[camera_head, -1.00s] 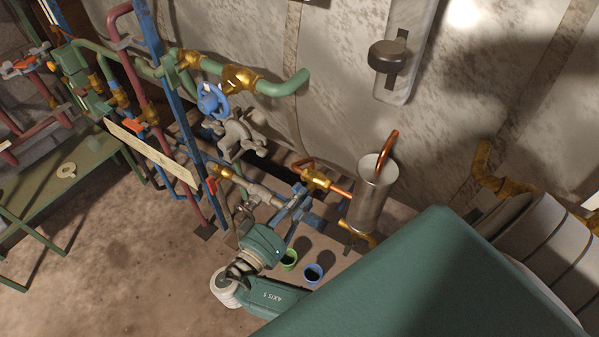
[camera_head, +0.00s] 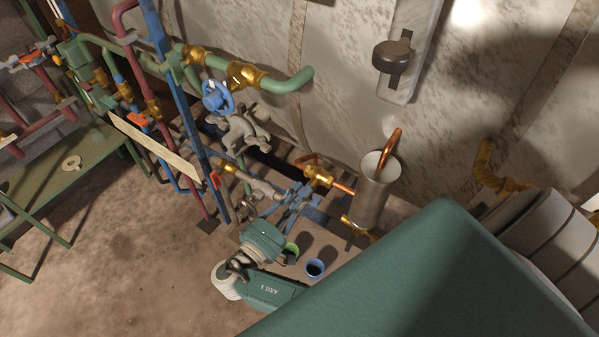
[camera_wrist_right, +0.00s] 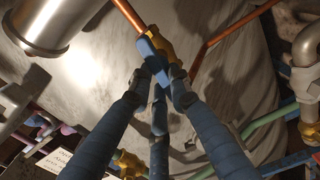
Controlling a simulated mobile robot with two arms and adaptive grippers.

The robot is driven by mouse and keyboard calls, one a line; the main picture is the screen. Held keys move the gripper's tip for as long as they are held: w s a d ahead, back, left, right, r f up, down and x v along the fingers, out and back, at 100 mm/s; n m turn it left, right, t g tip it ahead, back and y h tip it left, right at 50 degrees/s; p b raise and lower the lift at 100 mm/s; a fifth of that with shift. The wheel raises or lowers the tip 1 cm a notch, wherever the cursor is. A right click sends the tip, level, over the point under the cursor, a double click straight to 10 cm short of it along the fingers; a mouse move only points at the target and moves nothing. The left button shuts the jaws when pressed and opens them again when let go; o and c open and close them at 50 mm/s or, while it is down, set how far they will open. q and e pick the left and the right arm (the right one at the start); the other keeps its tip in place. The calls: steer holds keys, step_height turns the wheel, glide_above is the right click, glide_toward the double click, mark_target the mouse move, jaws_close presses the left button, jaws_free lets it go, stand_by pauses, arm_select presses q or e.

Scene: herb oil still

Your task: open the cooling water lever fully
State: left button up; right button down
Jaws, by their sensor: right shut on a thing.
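The cooling water lever (camera_wrist_right: 151,54) is a blue handle on a brass valve (camera_wrist_right: 158,38), seen at the top middle of the right wrist view. The same brass valve (camera_head: 319,176) shows in the head view, on a copper pipe left of the metal cylinder. My right gripper (camera_wrist_right: 158,78) has its blue fingers shut on the lever from both sides. In the head view my right gripper (camera_head: 298,197) is just below and left of the valve and hides most of the lever. My left gripper is in neither view.
The metal cylinder (camera_head: 372,199) with a copper bend stands right of the valve. A blue handwheel (camera_head: 217,97) and green pipes are to the left. A blue cup (camera_head: 314,269) and a green cup (camera_head: 291,251) stand below, close to my right arm.

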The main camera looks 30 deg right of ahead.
steer(key=shift+n, duration=1)
steer(key=c, duration=1.6)
jaws_free()
steer(key=shift+d+f, duration=0.1)
step_height(320, 180, up, 10)
steer(key=shift+r, duration=0.1)
steer(key=shift+w, duration=0.1)
